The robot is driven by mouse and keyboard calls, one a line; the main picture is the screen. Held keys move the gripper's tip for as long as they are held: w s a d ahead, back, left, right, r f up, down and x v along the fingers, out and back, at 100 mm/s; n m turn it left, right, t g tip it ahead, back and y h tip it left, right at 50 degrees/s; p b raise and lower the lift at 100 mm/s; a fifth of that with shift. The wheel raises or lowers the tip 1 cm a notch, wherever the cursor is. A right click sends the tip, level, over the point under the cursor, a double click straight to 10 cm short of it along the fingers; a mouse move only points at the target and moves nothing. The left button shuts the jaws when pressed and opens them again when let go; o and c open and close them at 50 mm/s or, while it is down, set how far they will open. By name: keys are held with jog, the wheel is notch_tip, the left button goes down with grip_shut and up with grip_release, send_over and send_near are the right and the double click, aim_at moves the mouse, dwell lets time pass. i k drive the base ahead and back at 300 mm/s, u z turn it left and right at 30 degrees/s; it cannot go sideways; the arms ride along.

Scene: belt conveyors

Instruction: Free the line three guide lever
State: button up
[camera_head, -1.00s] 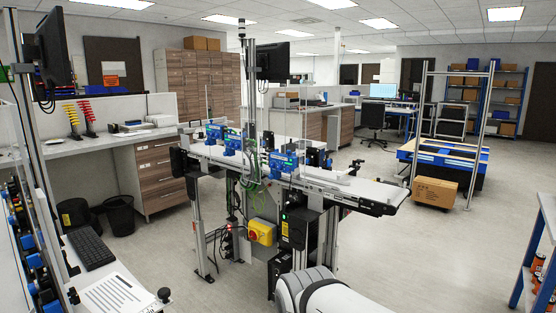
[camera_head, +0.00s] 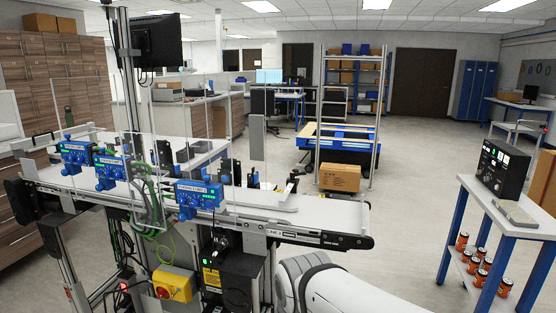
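A belt conveyor (camera_head: 335,214) with a white belt stands in front of me, running from the left to the centre right. A small label on its side frame, near the front, seems to read as a line number but is too small to be sure. Several blue labelled units (camera_head: 200,195) are mounted along its near side. Small black fittings (camera_head: 292,184) stand at the belt's far side. I cannot tell which part is the line three guide lever. My white arm link shows at the bottom centre, but my gripper is out of view.
A yellow box with a red knob (camera_head: 172,284) hangs below the conveyor. A white-topped bench (camera_head: 505,212) with a black device (camera_head: 500,167) and orange cans on its shelf stands at right. A cardboard box (camera_head: 340,178) is behind. Floor between conveyor and bench is open.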

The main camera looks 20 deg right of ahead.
aim_at(293, 175)
jog(key=z, duration=0.45)
jog(key=i, duration=1.1)
jog(key=z, duration=0.55)
jog(key=k, duration=0.9)
jog(key=z, duration=0.2)
jog(key=i, duration=0.9)
jog(key=u, duration=0.1)
